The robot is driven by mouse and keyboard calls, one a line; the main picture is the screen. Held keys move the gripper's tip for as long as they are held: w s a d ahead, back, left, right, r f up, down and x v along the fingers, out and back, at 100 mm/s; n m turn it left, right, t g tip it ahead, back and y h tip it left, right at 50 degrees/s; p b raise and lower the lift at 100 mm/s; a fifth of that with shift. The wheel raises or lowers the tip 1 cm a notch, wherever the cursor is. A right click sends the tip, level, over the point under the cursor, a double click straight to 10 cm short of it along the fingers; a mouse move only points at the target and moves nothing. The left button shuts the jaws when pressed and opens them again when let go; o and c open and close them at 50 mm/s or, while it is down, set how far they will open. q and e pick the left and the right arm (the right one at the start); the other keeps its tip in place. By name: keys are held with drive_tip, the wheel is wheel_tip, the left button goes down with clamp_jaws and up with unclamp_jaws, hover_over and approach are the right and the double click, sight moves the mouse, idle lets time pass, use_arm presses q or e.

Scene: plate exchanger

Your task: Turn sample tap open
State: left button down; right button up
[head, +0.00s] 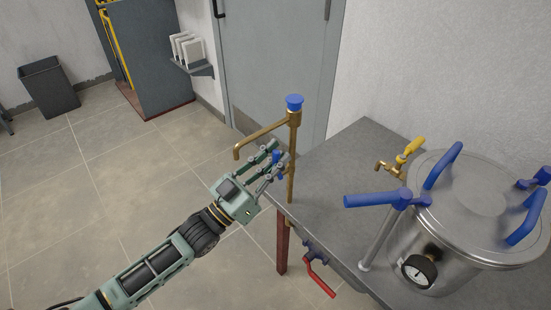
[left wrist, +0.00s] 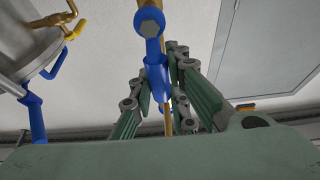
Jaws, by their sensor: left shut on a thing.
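In the left wrist view the blue handle (left wrist: 153,60) hangs between the fingers (left wrist: 160,100). A small brass tap with a yellow lever (head: 410,149) stands behind the steel vessel's left side. Which tap is the sample tap is not marked. My right gripper is out of view.
The steel vessel (head: 450,255) with blue handles and a gauge (head: 419,270) fills the right of the bench (head: 330,185). A red lever (head: 320,277) hangs below the bench edge.

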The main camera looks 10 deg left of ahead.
use_arm(q)
drive_tip(key=shift+f, duration=0.2)
drive_tip(key=c, duration=1.7)
unclamp_jaws()
drive_tip(key=shift+r, duration=0.15)
drive_tip(key=shift+o, duration=0.2)
drive_tip(key=shift+s, duration=0.1)
drive_tip(key=v, duration=1.2)
